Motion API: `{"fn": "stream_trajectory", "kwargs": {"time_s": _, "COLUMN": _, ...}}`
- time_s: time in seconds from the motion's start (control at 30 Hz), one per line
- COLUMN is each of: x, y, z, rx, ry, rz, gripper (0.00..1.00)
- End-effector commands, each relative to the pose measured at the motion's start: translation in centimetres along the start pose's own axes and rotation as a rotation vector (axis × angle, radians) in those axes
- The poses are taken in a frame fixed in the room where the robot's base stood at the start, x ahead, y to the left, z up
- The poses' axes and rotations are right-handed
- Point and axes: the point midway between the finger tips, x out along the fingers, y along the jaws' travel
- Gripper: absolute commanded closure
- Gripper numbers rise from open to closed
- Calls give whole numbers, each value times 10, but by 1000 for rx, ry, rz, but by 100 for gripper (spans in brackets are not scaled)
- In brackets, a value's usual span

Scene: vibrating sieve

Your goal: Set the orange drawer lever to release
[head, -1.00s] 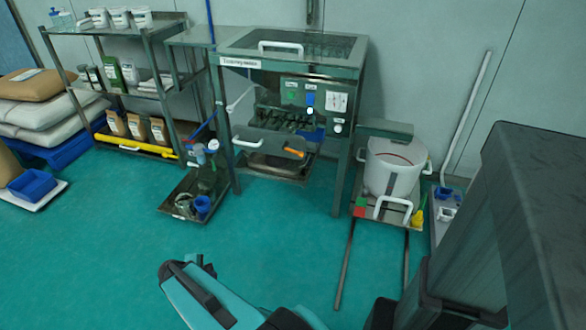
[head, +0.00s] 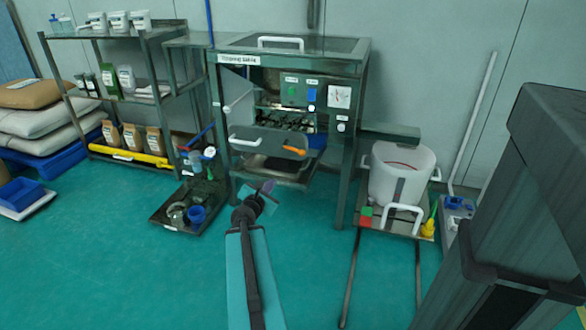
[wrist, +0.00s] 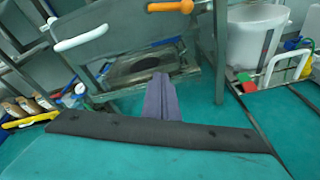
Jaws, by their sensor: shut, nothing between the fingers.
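The orange drawer lever (head: 294,150) sits on the front of the drawer in the sieve machine, to the right of the drawer's white handle (head: 245,142). It points sideways, roughly level. The wrist view shows the orange lever (wrist: 172,7) at the top edge, partly cut off, and the white handle (wrist: 81,38) to its left. My gripper (head: 267,187) is below and to the left of the lever in the head view, apart from it. In the wrist view its purple-grey fingers (wrist: 160,78) are together, with nothing between them.
The control panel (head: 313,97) is above the drawer. A white bucket (head: 402,175) stands on a railed cart at the right. A tray (head: 178,222) with a blue cup lies on the floor at the left.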

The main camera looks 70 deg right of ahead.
Motion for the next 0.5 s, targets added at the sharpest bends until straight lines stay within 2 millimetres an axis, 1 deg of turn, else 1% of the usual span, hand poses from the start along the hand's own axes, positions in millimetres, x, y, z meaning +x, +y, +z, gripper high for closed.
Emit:
{"fn": "stream_trajectory", "kwargs": {"time_s": 0.03, "x": 9, "y": -10, "z": 8, "rx": -42, "ry": -27, "rz": 6, "gripper": 100}}
{"fn": "stream_trajectory", "kwargs": {"time_s": 0.1, "x": 15, "y": -16, "z": 23, "rx": -98, "ry": -55, "rz": 15, "gripper": 100}}
{"fn": "stream_trajectory", "kwargs": {"time_s": 0.23, "x": 22, "y": -25, "z": 41, "rx": -169, "ry": -89, "rz": 22, "gripper": 100}}
{"fn": "stream_trajectory", "kwargs": {"time_s": 0.33, "x": 24, "y": -26, "z": 48, "rx": -194, "ry": -99, "rz": 26, "gripper": 100}}
{"fn": "stream_trajectory", "kwargs": {"time_s": 0.5, "x": 24, "y": -26, "z": 49, "rx": -199, "ry": -100, "rz": 26, "gripper": 100}}
